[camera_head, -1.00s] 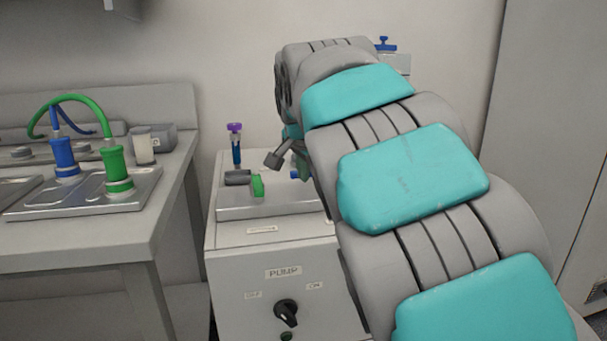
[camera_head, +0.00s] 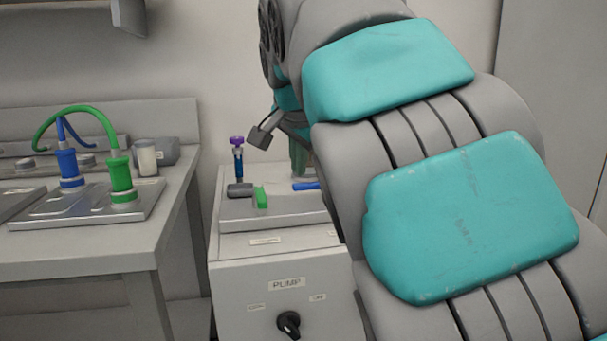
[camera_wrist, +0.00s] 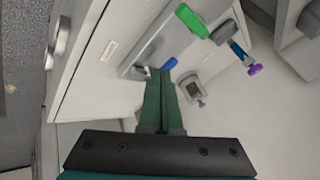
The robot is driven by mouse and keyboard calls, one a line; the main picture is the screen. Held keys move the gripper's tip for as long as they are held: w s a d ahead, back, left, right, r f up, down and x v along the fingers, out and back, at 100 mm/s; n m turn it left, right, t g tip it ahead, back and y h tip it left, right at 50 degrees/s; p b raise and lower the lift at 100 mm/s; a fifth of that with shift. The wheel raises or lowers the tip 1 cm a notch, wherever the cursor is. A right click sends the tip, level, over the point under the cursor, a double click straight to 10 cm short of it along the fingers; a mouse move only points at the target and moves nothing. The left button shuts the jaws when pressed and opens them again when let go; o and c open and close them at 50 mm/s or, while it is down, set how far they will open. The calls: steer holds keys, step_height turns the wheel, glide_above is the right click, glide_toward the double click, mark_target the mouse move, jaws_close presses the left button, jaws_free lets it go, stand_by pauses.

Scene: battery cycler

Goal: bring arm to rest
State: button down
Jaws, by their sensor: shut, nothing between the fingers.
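My gripper (camera_wrist: 160,80) shows in the wrist view as two dark green fingers, pressed together and empty. In the head view my grey and turquoise arm covers the right half. The green fingers (camera_head: 298,157) show partly there, pointing down above the pump cabinet's (camera_head: 280,262) right part. The cabinet top holds a dark grey fitting, a green handle (camera_head: 261,198) and a blue handle (camera_head: 306,186). The blue handle (camera_wrist: 168,64) is near the fingertips in the wrist view; I cannot tell if they touch.
A bench (camera_head: 95,247) on the left carries a metal tray with a blue and a green connector (camera_head: 121,176) joined to hoses. A purple-topped valve (camera_head: 237,150) stands upright at the cabinet's back. A shelf (camera_head: 118,15) hangs at upper left. The wall is close behind.

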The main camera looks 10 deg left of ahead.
steer(key=shift+s+r, duration=0.2)
steer(key=shift+r, duration=0.05)
steer(key=s+d+f+n+g+h, duration=0.1)
steer(key=s+d+f+g, duration=0.1)
steer(key=s+d+f, duration=0.45)
steer(key=s+d+f+n+g, duration=0.15)
steer(key=s+d+f, duration=0.25)
steer(key=d+f, duration=0.6)
steer(key=s+d+f+n+g, duration=0.2)
steer(key=s+f, duration=0.7)
steer(key=s, duration=0.3)
steer(key=s+d+f+n+g, duration=0.3)
steer(key=s+f, duration=0.7)
steer(key=s, duration=0.2)
steer(key=shift+s+d+g, duration=0.2)
steer(key=shift+d+g, duration=0.05)
steer(key=shift+g, duration=0.1)
